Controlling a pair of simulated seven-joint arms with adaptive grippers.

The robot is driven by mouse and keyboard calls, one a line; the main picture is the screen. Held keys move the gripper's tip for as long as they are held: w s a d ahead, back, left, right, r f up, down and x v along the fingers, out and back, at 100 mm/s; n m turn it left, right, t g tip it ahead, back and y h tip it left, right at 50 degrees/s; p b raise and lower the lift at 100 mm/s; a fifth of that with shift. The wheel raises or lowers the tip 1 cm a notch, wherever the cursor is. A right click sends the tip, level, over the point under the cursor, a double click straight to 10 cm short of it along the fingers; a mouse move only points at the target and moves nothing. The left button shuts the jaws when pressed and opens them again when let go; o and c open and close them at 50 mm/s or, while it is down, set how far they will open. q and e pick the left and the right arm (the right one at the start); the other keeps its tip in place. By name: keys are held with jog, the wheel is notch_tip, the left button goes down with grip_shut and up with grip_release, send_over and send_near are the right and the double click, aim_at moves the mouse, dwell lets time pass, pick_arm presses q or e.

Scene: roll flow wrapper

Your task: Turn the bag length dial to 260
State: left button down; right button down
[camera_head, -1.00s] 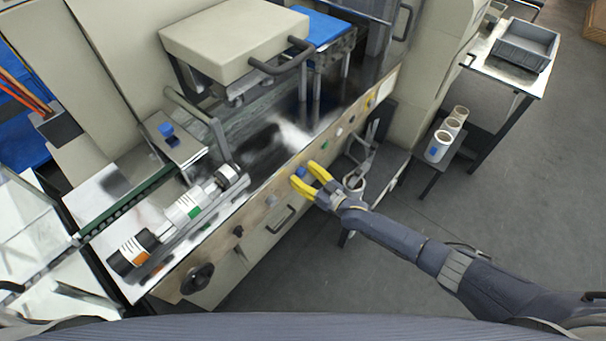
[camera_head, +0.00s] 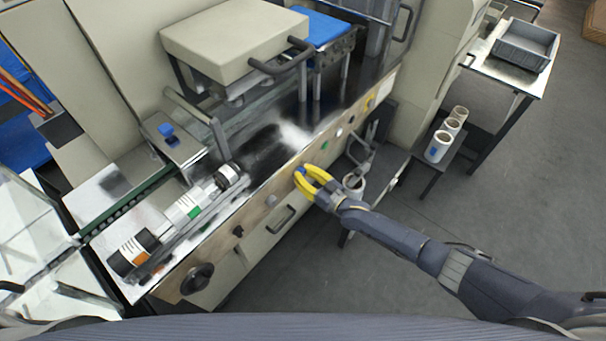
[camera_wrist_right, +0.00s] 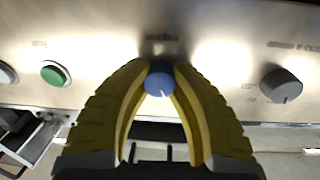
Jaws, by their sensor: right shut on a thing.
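The blue dial (camera_wrist_right: 160,79) sits on the machine's front panel, between the yellow fingertips of my right gripper (camera_wrist_right: 160,75). The right gripper is shut on it. In the head view my right gripper (camera_head: 305,178) reaches the panel from the right, and a bit of the blue dial (camera_head: 300,170) shows at its tips. The marking above the dial in the wrist view is too blurred to read. My left gripper does not show.
In the wrist view a grey knob (camera_wrist_right: 281,85) is to the right of the blue dial and a green button (camera_wrist_right: 54,74) to the left. A black handwheel (camera_head: 197,278) and a drawer handle (camera_head: 282,220) stick out from the front. Open floor (camera_head: 480,200) lies to the right.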

jog(key=m, duration=0.4)
jog(key=shift+s+f+m, duration=0.15)
jog(key=shift+m, duration=0.15)
jog(key=m, duration=0.3)
jog(key=shift+s+a+m+g, duration=0.1)
jog(key=shift+m+g, duration=0.2)
jog(key=shift+m, duration=0.3)
jog(key=shift+s+f, duration=0.1)
jog(key=c, duration=1.5)
grip_release()
jog(key=o, duration=0.5)
jog(key=shift+w+r, duration=0.2)
jog(key=shift+r, duration=0.05)
jog(key=v, duration=1.2)
